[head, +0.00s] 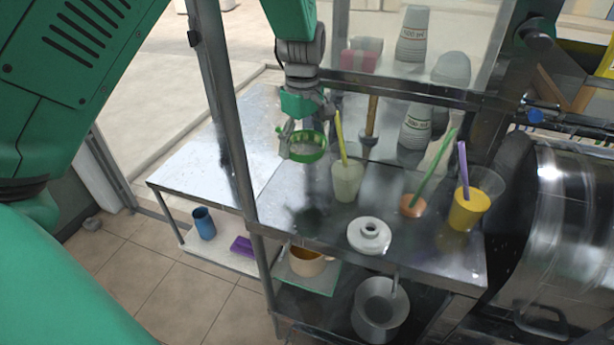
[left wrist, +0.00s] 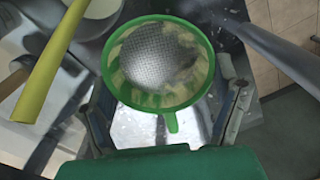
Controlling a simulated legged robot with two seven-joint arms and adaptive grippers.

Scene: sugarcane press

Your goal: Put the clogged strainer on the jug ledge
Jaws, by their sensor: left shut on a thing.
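The strainer (head: 305,147) has a green rim and a mesh bowl. My left gripper (head: 296,132) is shut on it and holds it above the metal counter, left of the cups. In the left wrist view, the strainer (left wrist: 157,62) shows pale clumps around its mesh, and its short green tab points toward the gripper (left wrist: 168,120). A beige jug-like vessel (head: 308,264) with a handle stands on a green-edged ledge (head: 316,284) below the counter. Its inside is partly hidden by the counter edge. My right gripper is not in view.
On the counter (head: 285,213) stand a pale cup with a yellow straw (head: 347,180), an orange cup (head: 413,206), a yellow cup (head: 468,210) and a white ring-shaped piece (head: 369,236). A metal post (head: 232,130) stands left of the gripper. A metal pot (head: 380,312) sits below.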

